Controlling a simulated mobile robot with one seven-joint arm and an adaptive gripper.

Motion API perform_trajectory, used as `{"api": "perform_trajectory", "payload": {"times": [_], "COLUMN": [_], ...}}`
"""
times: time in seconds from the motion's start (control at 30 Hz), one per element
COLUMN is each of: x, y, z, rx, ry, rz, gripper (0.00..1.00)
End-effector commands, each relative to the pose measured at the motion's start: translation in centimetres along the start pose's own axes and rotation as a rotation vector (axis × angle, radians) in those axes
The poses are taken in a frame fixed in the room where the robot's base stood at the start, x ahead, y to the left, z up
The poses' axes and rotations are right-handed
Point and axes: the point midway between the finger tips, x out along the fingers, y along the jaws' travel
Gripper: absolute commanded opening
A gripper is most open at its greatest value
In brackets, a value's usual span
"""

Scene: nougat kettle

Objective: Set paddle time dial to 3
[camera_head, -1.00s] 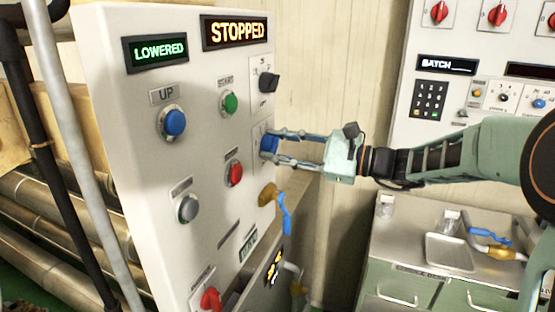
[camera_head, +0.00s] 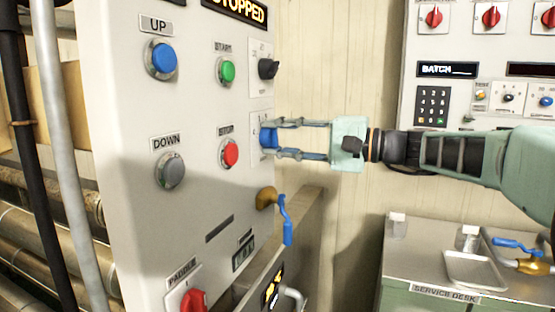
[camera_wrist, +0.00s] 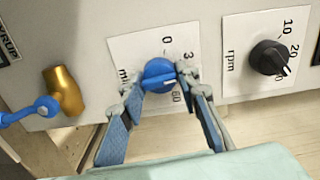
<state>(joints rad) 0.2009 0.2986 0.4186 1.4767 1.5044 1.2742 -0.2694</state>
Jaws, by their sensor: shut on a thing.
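The paddle time dial is a blue knob (camera_wrist: 159,74) on a white square plate marked "min", with 0 above it, 3 to its upper right, and a lower-right numeral partly hidden by a finger. A short pale mark shows on the knob, but I cannot tell exactly which number it points to. My gripper (camera_wrist: 158,90) has one finger on each side of the knob and is shut on it. In the head view the same blue dial (camera_head: 269,138) sits at the panel's right edge, with my gripper (camera_head: 275,139) reaching it from the right.
A black rpm dial (camera_wrist: 268,57) sits beside the blue one; it is above it in the head view (camera_head: 268,68). A brass valve with a blue handle (camera_head: 286,220) sticks out just below. The red STOP button (camera_head: 230,154) is left of the dial. The service desk (camera_head: 400,270) stands lower right.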

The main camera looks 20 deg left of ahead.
Motion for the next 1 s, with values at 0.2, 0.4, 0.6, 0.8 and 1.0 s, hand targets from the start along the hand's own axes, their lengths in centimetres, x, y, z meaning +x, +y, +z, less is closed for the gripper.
{"api": "perform_trajectory", "payload": {"times": [0.2,0.4,0.6,0.8,1.0], "x": [-0.01,-0.01,0.0,0.0,0.0], "y": [0.49,0.32,0.12,0.02,0.0], "z": [0.05,0.04,0.02,0.01,0.01], "rx": [-0.157,-0.251,-0.298,-0.311,-0.311], "ry": [0.0,-0.001,-0.001,-0.001,-0.001], "rz": [0.0,0.001,0.001,0.001,0.001], "gripper": [0.05,0.05,0.05,0.05,0.05]}}
